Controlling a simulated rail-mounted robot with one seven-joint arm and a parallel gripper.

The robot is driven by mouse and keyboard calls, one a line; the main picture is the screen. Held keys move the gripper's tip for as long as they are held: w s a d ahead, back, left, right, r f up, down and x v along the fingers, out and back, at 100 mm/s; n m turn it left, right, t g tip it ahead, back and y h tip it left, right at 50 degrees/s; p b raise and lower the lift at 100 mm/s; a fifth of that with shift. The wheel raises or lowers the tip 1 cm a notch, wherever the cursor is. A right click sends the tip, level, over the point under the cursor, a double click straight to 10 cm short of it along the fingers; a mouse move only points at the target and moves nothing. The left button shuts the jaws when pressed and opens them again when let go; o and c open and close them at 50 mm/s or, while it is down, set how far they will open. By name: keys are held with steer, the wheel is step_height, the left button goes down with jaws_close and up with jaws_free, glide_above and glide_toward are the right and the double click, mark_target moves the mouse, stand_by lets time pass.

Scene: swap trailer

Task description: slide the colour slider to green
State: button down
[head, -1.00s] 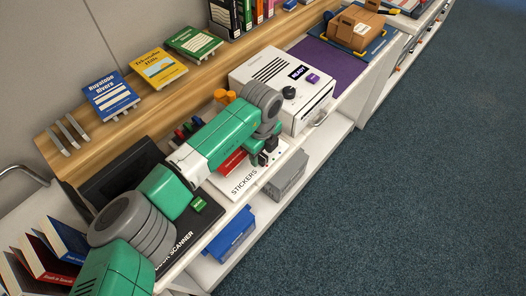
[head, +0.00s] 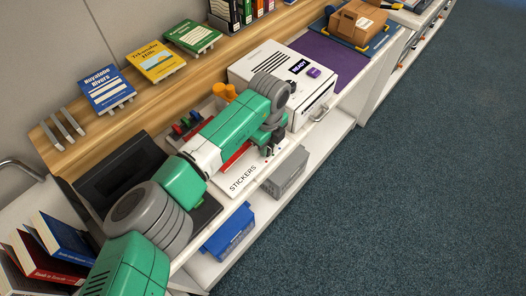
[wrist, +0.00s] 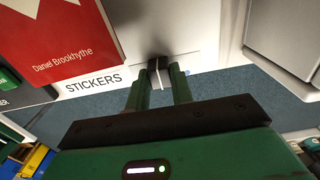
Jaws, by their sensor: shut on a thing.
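The white stickers panel (head: 236,186) lies on the counter and carries the word STICKERS, which also shows in the wrist view (wrist: 72,90). My gripper (wrist: 157,75) is low at the panel's front edge and is shut on a small pale piece, which I take to be the colour slider's knob (wrist: 154,66). A dark shape lies just beyond the fingertips. In the head view my gripper (head: 268,150) is partly covered by my own arm. Small coloured dots show beside it, but the slider's track and its green mark cannot be made out.
A red book (wrist: 60,30) lies on the panel, left of my gripper in the wrist view. A white machine (head: 285,75) with a front handle stands just beyond. A grey bin (head: 287,172) and a blue bin (head: 230,232) sit on the shelf below.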

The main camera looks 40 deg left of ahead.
steer(key=shift+w, duration=0.3)
steer(key=c, duration=1.2)
jaws_free()
step_height(320, 180, up, 8)
steer(key=shift+f+b, duration=0.1)
steer(key=shift+b, duration=0.35)
